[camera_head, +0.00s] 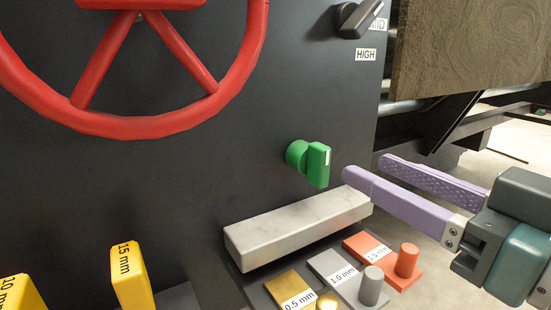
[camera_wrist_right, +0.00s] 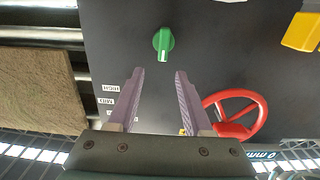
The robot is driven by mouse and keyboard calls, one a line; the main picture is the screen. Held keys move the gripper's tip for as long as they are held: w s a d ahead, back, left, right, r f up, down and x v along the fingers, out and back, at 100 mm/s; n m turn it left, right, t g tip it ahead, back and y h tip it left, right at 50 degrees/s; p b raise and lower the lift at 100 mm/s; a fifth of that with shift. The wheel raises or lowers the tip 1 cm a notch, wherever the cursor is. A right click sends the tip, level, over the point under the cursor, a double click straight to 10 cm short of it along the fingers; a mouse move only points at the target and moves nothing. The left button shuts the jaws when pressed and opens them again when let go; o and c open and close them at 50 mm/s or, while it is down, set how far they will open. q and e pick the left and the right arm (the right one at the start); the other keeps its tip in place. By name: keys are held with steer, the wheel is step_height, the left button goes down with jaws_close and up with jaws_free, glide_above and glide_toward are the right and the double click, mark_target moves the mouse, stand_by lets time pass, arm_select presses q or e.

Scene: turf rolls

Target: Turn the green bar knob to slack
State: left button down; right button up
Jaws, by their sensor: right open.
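The green bar knob (camera_head: 319,166) sticks out of the dark panel on a round green base. Its bar stands roughly upright in the head view, with a white mark near its upper right edge. In the wrist view the knob (camera_wrist_right: 162,40) lies beyond the fingertips, roughly centred between them, its white mark toward the gripper. My right gripper (camera_head: 365,168) is open and empty, its purple fingers to the right of the knob and apart from it. It also shows in the wrist view (camera_wrist_right: 158,72). No slack label is readable. My left gripper is not in view.
A pale bar (camera_head: 298,228) juts out below the knob, above several labelled gauge blocks (camera_head: 342,277). A red handwheel (camera_head: 150,127) is at upper left, a black knob (camera_head: 357,19) at upper right. A yellow 15 mm block (camera_head: 132,277) stands lower left. A brown board (camera_head: 470,50) hangs at right.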

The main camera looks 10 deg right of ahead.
mark_target(328, 151)
steer(key=x, duration=0.9)
steer(key=shift+a, duration=0.2)
jaws_close()
